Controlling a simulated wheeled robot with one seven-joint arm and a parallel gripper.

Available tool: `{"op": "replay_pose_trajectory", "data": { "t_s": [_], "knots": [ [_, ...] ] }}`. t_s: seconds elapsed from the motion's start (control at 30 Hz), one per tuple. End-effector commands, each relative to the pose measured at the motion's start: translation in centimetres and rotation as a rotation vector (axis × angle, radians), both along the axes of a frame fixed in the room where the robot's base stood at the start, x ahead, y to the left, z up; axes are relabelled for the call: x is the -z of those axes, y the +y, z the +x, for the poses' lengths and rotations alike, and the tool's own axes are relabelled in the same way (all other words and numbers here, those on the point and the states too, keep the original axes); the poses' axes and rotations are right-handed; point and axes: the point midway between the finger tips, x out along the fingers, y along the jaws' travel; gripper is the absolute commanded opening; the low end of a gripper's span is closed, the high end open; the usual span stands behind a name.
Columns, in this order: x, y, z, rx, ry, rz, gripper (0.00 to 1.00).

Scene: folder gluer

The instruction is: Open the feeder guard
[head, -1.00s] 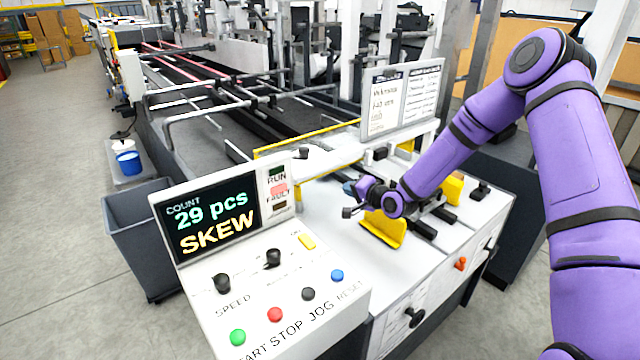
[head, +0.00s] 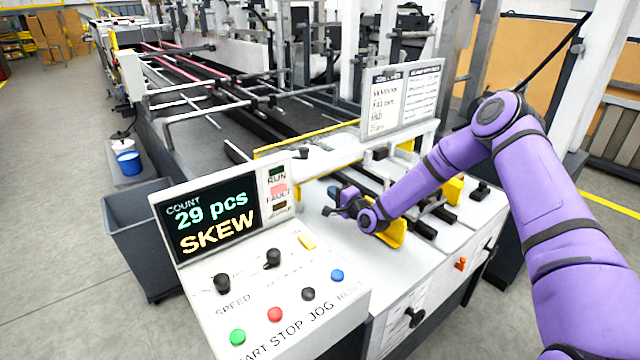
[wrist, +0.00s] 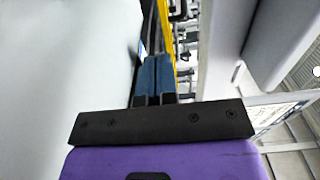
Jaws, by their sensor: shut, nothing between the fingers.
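The feeder guard appears to be the pale panel with a yellow edge bar (head: 320,138) at the machine's feed end in the head view. It looks lowered, and a small black knob (head: 303,153) sits near its front. My gripper (head: 333,191) is low over the white feeder table, in front of the guard and right of the control panel. In the wrist view my blue fingertips (wrist: 155,75) are side by side, shut and empty. A yellow bar (wrist: 166,30) shows just beyond them. I cannot tell whether they touch anything.
The control panel (head: 270,270) stands close on the left, its screen reading 29 pcs and SKEW. A yellow block (head: 392,232) lies under my wrist. A sign board (head: 402,98) rises behind the table. A grey bin (head: 140,235) stands on the floor at left.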

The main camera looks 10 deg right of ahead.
Motion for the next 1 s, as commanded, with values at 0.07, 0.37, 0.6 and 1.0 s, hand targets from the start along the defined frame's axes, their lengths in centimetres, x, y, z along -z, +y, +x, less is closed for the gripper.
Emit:
{"op": "replay_pose_trajectory", "data": {
  "t_s": [0.07,0.37,0.6,1.0],
  "knots": [
    [0.0,0.9,1.4,-0.002,-0.001,0.0,0.0],
    [0.0,3.0,5.2,0.0,0.0,-0.001,0.0],
    [0.0,3.7,6.3,0.0,0.001,0.0,0.0],
    [0.0,3.8,6.5,-0.001,0.0,0.0,0.0]
  ]
}}
